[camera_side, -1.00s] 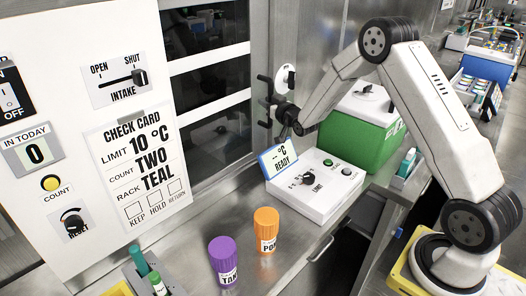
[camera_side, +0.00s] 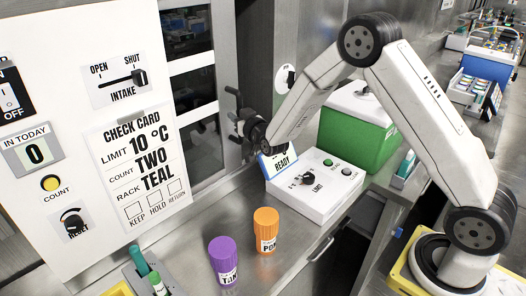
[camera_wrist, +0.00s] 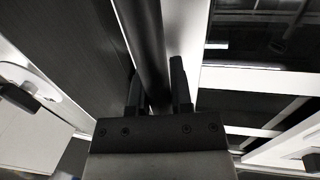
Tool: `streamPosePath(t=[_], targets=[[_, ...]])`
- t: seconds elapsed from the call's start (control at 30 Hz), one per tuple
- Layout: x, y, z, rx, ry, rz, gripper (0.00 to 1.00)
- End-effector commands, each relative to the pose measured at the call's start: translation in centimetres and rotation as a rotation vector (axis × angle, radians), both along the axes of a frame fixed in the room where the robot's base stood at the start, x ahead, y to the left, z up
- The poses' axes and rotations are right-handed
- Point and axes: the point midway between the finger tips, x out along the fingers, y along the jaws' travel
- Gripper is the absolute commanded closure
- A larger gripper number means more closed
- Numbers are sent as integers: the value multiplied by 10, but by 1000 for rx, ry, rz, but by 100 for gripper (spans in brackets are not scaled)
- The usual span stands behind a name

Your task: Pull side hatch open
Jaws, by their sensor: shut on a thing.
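The side hatch (camera_side: 229,45) shows as a grey metal panel beside the dark windows in the side view; its full outline and opening are hard to make out. Its black bar handle (camera_side: 233,103) stands upright at the panel. My gripper (camera_side: 238,124) is at the handle, with its fingers partly hidden by the wrist. In the wrist view, the black handle bar (camera_wrist: 151,45) runs between the two fingers of my gripper (camera_wrist: 158,92), which is shut on it.
A white control box (camera_side: 318,190) with a tilted READY sign (camera_side: 280,163) stands just below my gripper. A green box (camera_side: 355,135) is behind it. Purple (camera_side: 223,262) and orange (camera_side: 266,230) jars stand on the metal counter in front. A white panel with a check card (camera_side: 138,165) is at left.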

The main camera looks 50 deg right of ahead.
Motion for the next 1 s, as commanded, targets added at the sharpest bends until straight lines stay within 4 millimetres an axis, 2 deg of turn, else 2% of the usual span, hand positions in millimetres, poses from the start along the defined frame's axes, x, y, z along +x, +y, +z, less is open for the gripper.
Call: streamPosePath(t=[0.03,0.1,0.3,0.4,0.6,0.97,1.0], targets=[[0,20,-1,-1,1,10,100],[0,39,0,-1,1,10,100],[0,86,0,-1,1,8,100],[0,102,-1,0,1,6,100],[0,118,-1,-1,1,3,100],[0,120,0,-1,1,2,100],[0,120,0,-1,1,2,71]])
